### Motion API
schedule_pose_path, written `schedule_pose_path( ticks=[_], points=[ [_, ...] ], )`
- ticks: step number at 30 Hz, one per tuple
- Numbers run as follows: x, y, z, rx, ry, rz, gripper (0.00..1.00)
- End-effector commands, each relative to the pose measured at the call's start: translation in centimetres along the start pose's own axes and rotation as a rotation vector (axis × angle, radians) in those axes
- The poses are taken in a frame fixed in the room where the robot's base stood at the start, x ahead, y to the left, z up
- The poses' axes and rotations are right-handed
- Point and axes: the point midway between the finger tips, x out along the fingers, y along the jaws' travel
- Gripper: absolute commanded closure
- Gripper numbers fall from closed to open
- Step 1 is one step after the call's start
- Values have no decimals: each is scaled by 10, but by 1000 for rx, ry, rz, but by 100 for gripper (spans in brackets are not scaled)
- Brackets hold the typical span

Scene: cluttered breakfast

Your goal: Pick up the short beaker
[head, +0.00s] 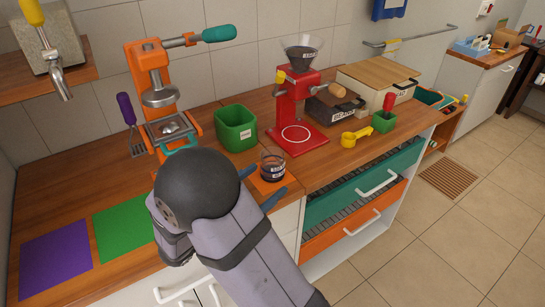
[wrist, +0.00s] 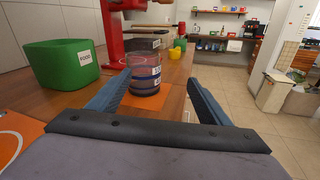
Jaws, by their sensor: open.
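The short beaker (head: 272,167) is a clear glass with dark contents and a label. It stands upright on an orange square mat (head: 268,187) near the counter's front edge. In the wrist view the beaker (wrist: 145,78) is just ahead, left of centre between the fingers. My gripper (head: 270,178) has blue fingers spread open and points at the beaker from its left. In the wrist view my gripper (wrist: 158,78) is empty, its left finger near the beaker and its right finger farther off. I cannot tell whether the left finger touches it.
A green bin (head: 236,128) stands behind my gripper. A red grinder (head: 296,110) stands behind and right of the beaker. An orange press (head: 150,90) stands to the left. A yellow scoop (head: 356,137) lies to the right. Green (head: 124,228) and purple (head: 56,258) mats lie at front left.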

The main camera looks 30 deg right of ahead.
Motion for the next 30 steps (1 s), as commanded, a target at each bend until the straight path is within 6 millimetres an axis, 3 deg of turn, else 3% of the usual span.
schedule_pose_path(
  ticks=[6, 25, 30],
  points=[
    [-2, 23, 0, -129, -31, 81, 28],
    [23, 26, 0, -136, -32, 85, 28],
    [42, 29, 3, -136, -32, 81, 28]
  ],
)
